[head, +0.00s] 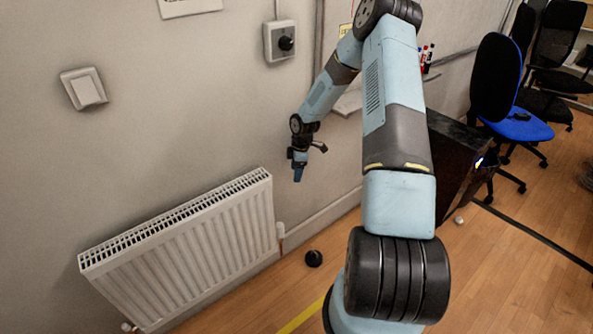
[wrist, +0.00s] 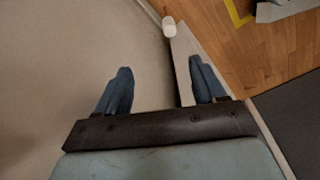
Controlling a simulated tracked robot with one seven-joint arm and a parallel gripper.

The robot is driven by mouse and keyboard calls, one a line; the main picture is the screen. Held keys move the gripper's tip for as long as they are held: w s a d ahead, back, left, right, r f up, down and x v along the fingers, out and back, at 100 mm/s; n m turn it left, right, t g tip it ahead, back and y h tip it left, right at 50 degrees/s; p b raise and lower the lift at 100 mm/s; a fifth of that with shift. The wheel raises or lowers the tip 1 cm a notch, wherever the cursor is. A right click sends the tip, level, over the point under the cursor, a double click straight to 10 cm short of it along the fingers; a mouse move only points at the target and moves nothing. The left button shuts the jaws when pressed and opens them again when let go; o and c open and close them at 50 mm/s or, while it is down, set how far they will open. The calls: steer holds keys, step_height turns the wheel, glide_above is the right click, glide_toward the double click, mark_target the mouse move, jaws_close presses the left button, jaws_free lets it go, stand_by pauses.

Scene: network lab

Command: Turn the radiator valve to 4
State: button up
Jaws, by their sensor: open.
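The white radiator (head: 185,245) is mounted low on the wall in the head view. A small white valve (head: 280,230) shows at its right end. A white rounded knob, which looks like the valve head (wrist: 169,28), shows near the top of the wrist view, beyond the fingertips. No numbers can be read on it. My gripper (head: 298,176) points down above and to the right of the radiator's right end, apart from the valve. In the wrist view my gripper (wrist: 160,76) has its two blue fingers spread with nothing between them.
A black round object (head: 314,258) lies on the wooden floor near the valve. A light switch (head: 84,89) and a grey box with a black knob (head: 281,41) are on the wall. A dark cabinet (head: 455,170) and blue chair (head: 513,118) stand right.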

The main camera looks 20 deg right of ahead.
mark_target(283, 227)
steer(key=shift+c, duration=0.4)
steer(key=shift+s+f, duration=0.1)
steer(key=shift+f, duration=0.1)
steer(key=shift+c, duration=0.7)
steer(key=s+f+m, duration=0.1)
steer(key=f+m, duration=0.1)
steer(key=s+f+m+g+y, duration=0.1)
steer(key=s+f+m, duration=0.1)
steer(key=m, duration=0.1)
steer(key=s+f+m+g+y, duration=0.1)
steer(key=s+f+m, duration=0.1)
steer(key=f, duration=0.1)
steer(key=shift+s+d+m, duration=0.2)
steer(key=shift+d+m, duration=0.2)
steer(key=shift+c, duration=0.4)
steer(key=s+a+f+m+t+y, duration=0.15)
steer(key=f+m+y, duration=0.3)
steer(key=m, duration=0.55)
steer(key=s+f+m+t+y, duration=0.1)
steer(key=s+f+m+y, duration=0.25)
steer(key=f+m, duration=0.4)
steer(key=w+d+f+m+t, duration=0.2)
steer(key=d+f+m+t, duration=0.35)
steer(key=m, duration=0.95)
steer(key=shift+t, duration=0.5)
steer(key=x, duration=1.5)
steer(key=shift+s+a+f, duration=0.15)
steer(key=shift+s+f, duration=0.05)
steer(key=shift+f, duration=0.25)
steer(key=c, duration=0.8)
